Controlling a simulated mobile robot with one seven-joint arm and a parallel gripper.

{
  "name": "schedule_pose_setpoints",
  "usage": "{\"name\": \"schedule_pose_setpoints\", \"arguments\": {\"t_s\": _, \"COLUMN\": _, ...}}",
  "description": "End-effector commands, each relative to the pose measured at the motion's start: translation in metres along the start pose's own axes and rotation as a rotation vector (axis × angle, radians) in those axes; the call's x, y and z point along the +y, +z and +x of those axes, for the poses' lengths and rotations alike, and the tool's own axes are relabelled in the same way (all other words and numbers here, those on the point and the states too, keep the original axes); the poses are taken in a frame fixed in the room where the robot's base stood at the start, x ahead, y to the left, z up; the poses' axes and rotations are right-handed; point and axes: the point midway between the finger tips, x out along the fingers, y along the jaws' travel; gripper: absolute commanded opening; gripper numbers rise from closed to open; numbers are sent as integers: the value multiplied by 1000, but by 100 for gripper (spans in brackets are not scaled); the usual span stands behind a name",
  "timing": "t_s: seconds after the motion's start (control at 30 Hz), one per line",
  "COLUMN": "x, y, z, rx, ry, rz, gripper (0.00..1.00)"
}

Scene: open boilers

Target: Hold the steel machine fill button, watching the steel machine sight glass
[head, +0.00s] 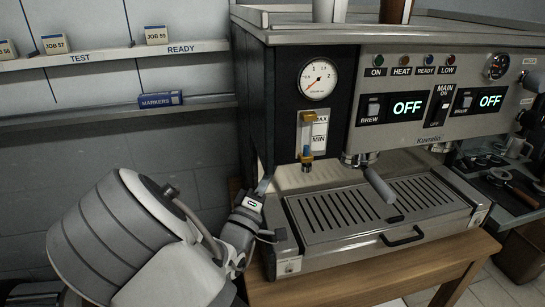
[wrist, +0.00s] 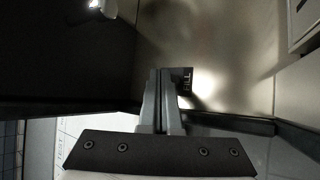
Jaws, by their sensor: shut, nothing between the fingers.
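The steel machine (head: 410,85) stands on a wooden table. Its sight glass (head: 306,132) is on the dark front panel at left, beside MAX and MIN labels; the water level is too small to read. A FILL label (wrist: 187,82) shows in the wrist view, just right of my fingertips. My gripper (head: 265,184) is at the machine's lower left front; it also shows in the wrist view (wrist: 164,74). Its fingers are shut together and empty, with tips at the panel by the label. The fill button itself is hidden; I cannot tell whether the fingers touch it.
A round pressure gauge (head: 318,78) is above the sight glass. A portafilter handle (head: 379,186) juts out over the slotted drip tray (head: 350,207), right of my gripper. Both displays (head: 407,107) read OFF. A wall shelf (head: 100,56) with job tags is at left.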

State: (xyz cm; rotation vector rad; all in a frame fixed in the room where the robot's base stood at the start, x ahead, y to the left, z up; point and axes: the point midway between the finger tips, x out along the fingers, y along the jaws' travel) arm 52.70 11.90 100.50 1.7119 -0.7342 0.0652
Motion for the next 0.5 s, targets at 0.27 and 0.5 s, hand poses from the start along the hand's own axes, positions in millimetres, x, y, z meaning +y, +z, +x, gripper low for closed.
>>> {"name": "schedule_pose_setpoints", "arguments": {"t_s": 0.27, "x": -4, "y": -4, "z": 6, "rx": 0, "ry": 0, "rz": 0, "gripper": 0}}
{"name": "schedule_pose_setpoints", "arguments": {"t_s": 0.5, "x": -4, "y": -4, "z": 5, "rx": 0, "ry": 0, "rz": 0, "gripper": 0}}
